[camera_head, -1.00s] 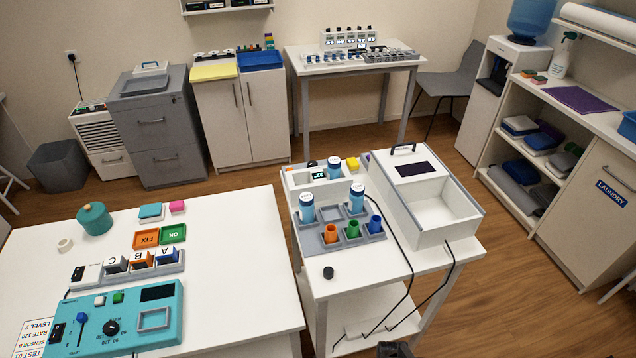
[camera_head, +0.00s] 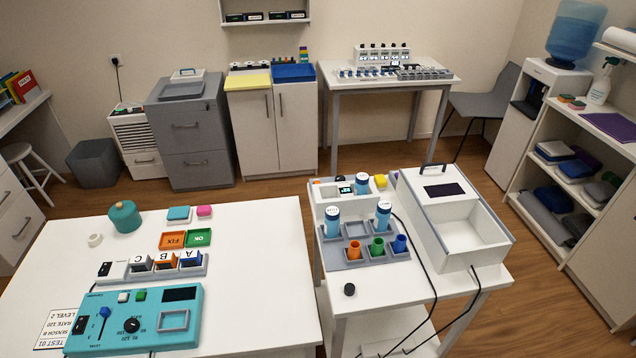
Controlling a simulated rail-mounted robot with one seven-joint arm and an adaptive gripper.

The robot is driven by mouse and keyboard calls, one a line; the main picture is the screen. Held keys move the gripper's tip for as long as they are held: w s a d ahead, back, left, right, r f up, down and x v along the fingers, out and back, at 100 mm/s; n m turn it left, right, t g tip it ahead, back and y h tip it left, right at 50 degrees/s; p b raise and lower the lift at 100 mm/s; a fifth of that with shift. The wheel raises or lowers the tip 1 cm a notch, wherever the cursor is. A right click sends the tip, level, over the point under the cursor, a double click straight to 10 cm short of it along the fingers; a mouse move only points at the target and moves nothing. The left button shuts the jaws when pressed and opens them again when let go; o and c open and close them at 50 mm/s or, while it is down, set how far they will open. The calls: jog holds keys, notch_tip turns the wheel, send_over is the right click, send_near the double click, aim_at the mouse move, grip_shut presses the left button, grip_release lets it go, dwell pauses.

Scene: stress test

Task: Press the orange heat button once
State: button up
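I cannot make out an orange heat button for certain in this view. A white device with a small lit display (camera_head: 346,190) stands at the back of the small white cart table (camera_head: 400,290). Its controls are too small to read, and bottles partly hide it. A white open-topped box with a dark panel (camera_head: 445,190) stands to its right. A teal control panel (camera_head: 135,320) with a blue slider, a black knob and white and green buttons lies on the left table. My gripper is not in view.
On the cart, a grey tray (camera_head: 340,262) holds bottles and orange, green and blue cups. A black knob-like piece (camera_head: 349,289) lies in front. Black cables hang over the cart's front. The left table (camera_head: 255,270) has free room at its right. A back table (camera_head: 430,82) holds more equipment.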

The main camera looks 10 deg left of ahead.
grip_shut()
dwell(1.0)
